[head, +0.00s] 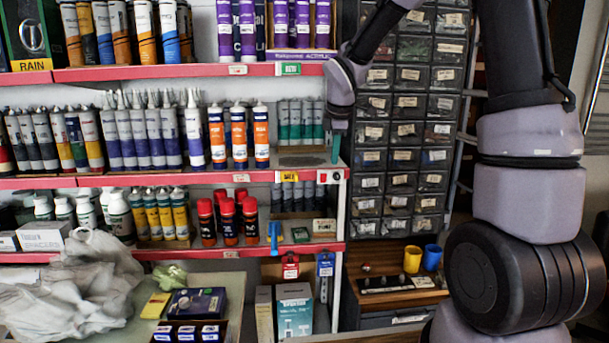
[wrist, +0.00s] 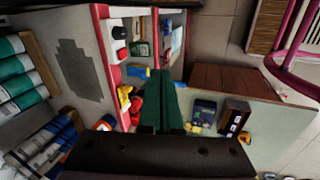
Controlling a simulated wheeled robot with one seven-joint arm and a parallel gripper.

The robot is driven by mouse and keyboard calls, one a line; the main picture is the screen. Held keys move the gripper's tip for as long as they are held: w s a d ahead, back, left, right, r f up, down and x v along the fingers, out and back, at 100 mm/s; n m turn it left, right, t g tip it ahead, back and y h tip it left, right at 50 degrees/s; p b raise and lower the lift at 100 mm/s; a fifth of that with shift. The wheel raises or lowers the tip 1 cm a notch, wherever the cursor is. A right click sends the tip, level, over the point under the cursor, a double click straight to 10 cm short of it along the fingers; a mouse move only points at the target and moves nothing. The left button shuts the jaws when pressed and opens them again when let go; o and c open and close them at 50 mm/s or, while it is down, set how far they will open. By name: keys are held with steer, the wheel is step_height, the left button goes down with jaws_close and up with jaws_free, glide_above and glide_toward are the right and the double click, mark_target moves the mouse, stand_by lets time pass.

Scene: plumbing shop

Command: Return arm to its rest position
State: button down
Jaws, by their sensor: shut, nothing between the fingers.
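My gripper (head: 335,158) is at the right end of the shelf unit in the head view, pointing down in front of the middle shelf's edge. My arm reaches to it from the upper right, bent above the drawer cabinet. In the wrist view its dark green fingers (wrist: 160,76) lie together with nothing between them. A bare patch of the middle shelf (head: 303,160) shows just left of the fingers. Whether the fingertips touch the shelf edge cannot be told.
The shelf unit (head: 130,181) holds many tubes and cans, including green tubes (head: 295,122) close to my gripper. A drawer cabinet (head: 407,130) stands behind my arm. Yellow and blue cups (head: 412,259) sit on a wooden surface low down. A grey bag (head: 75,290) lies at lower left.

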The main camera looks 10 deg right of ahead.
steer(key=s+d+r+m+t, duration=0.1)
steer(key=s+d+r+m, duration=0.1)
steer(key=s+r+m, duration=0.2)
steer(key=s+d+r+m+t+y, duration=0.1)
steer(key=s+d+r+m, duration=0.2)
steer(key=s+m, duration=0.7)
steer(key=s+d+r+m+t+y, duration=0.1)
steer(key=s+r+m, duration=0.4)
steer(key=s, duration=0.8)
steer(key=shift+d+r+m, duration=0.35)
steer(key=shift+d+m, duration=0.4)
steer(key=shift+m, duration=0.25)
steer(key=shift+w, duration=0.1)
